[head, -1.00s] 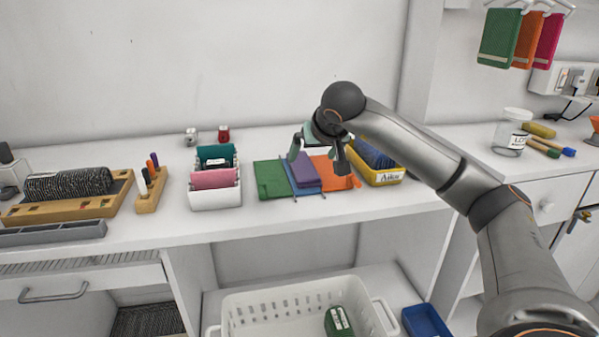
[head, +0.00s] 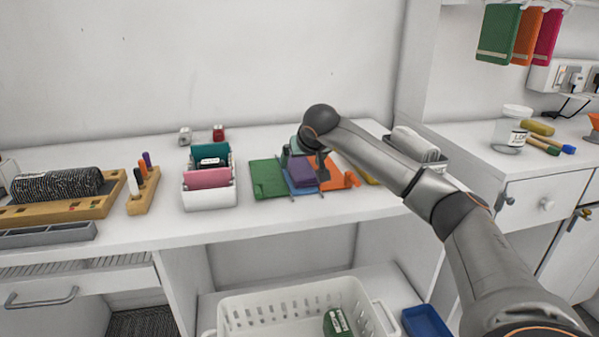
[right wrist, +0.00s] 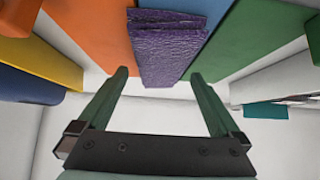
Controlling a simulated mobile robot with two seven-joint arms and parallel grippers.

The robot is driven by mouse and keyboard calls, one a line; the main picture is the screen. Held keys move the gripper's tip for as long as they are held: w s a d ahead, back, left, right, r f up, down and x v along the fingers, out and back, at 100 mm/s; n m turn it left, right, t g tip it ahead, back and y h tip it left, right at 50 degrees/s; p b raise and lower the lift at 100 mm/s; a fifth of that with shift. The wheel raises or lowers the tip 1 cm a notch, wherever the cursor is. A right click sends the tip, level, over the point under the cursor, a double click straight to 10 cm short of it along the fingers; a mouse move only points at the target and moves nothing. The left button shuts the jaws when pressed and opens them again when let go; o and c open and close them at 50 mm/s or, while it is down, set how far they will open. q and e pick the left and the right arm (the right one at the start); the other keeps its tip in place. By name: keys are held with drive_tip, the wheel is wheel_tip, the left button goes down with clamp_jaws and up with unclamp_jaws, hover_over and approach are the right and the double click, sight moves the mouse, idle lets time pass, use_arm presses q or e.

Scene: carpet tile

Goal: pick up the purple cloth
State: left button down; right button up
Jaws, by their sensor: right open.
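The purple cloth (head: 302,175) lies folded on top of a flat blue cloth (head: 304,190) on the white counter, between a green cloth (head: 267,178) and an orange cloth (head: 338,180). My right gripper (head: 304,164) is open just over the purple cloth and partly hides it. In the right wrist view the purple cloth (right wrist: 168,45) has its near end between the two open fingertips (right wrist: 159,76), with a gap on each side. I cannot tell its exact distance from the fingers. My left gripper is not in view.
A white holder (head: 209,197) with teal and pink items stands to the left. A wooden marker stand (head: 140,203) is further left. A white basket (head: 232,322) and blue bin (head: 427,322) sit below the counter. My arm crosses the counter's right part.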

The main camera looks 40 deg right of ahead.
drive_tip(key=shift+x, duration=1)
drive_tip(key=c, duration=1.3)
